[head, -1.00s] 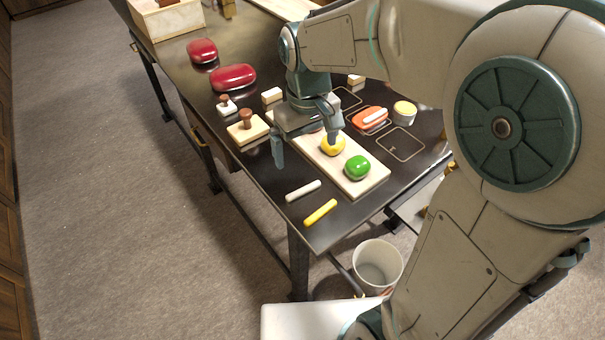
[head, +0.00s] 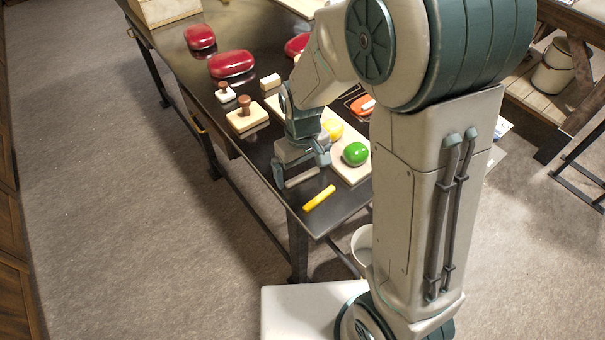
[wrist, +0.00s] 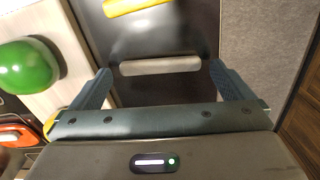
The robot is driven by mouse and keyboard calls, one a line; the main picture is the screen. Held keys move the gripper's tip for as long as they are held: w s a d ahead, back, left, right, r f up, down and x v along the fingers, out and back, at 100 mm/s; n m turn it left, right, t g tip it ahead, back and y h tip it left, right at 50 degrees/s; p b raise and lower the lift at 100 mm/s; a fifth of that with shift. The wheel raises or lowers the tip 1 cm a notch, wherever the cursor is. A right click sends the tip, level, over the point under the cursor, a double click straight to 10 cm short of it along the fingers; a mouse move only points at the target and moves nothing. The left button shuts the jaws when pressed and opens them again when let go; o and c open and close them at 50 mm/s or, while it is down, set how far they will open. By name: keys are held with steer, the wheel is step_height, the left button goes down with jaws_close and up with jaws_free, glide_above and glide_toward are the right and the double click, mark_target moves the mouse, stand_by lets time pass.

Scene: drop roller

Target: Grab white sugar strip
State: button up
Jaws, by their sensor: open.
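The white sugar strip (head: 302,178) lies on the dark tabletop near its front edge, partly hidden by my gripper in the head view. In the wrist view the white strip (wrist: 160,66) lies crosswise just beyond and between my two fingertips. My gripper (head: 302,172) is open and empty, with its fingers (wrist: 161,80) spread on either side of the strip's ends. I cannot tell the exact height of the fingertips above the table.
A yellow strip (head: 319,198) lies beside the white one. A pale board (head: 350,175) with a green piece (head: 355,154) and a yellow piece (head: 333,129) is close on the right. A wooden block with a knob (head: 246,116) stands behind. The table's edge is near.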

steer(key=shift+f, duration=0.6)
steer(key=c, duration=0.8)
steer(key=shift+r, duration=0.2)
